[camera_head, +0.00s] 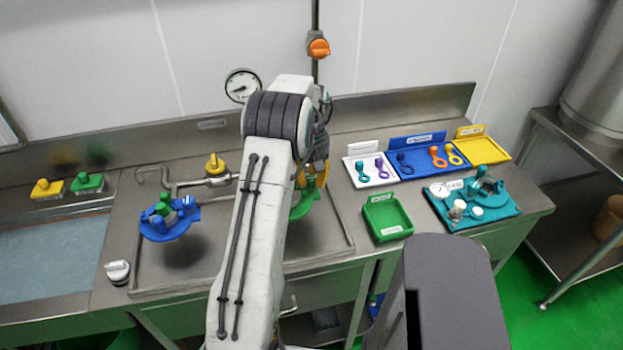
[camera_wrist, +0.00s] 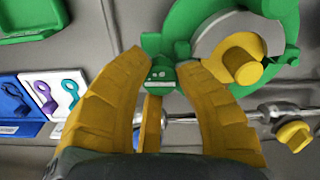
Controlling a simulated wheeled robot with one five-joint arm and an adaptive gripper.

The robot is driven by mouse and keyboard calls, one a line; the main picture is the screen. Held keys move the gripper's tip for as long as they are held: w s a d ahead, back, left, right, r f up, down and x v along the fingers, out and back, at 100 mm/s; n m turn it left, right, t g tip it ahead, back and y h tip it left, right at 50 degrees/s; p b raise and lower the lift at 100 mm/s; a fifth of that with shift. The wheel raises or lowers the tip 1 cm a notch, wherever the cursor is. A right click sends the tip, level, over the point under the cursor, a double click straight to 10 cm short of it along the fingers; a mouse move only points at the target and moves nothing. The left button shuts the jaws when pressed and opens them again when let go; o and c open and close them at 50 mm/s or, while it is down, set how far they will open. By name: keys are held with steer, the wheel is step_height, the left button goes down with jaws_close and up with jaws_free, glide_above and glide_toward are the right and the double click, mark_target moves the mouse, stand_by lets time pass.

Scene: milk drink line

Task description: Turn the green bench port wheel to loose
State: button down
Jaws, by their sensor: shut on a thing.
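The green bench port (camera_wrist: 196,18) shows in the wrist view as a green ring with a grey face and a yellow knob (camera_wrist: 243,57). A small green fitting (camera_wrist: 160,72) on its rim, which I take for its wheel, sits between the yellow fingertips of my gripper (camera_wrist: 162,62). My gripper is shut on this fitting. A yellow bar (camera_wrist: 152,125) lies between the fingers below it. In the head view, my arm hides most of the green port (camera_head: 303,207), and my gripper (camera_head: 314,180) is partly hidden behind the arm.
A blue port (camera_head: 168,222) with a green knob stands to the left. A yellow-handled tap (camera_head: 215,167) is behind. To the right are a green tray (camera_head: 388,217), a teal mat (camera_head: 502,221) with fittings, and trays of coloured keys, including a white one (camera_head: 370,180).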

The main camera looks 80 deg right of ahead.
mark_target(311, 178)
steer(key=n, duration=0.6)
steer(key=shift+a+f, duration=0.1)
steer(key=shift+n, duration=0.4)
stand_by(0.3)
steer(key=c, duration=0.9)
jaws_free()
step_height(311, 178, up, 12)
steer(key=shift+r, duration=0.1)
stand_by(0.5)
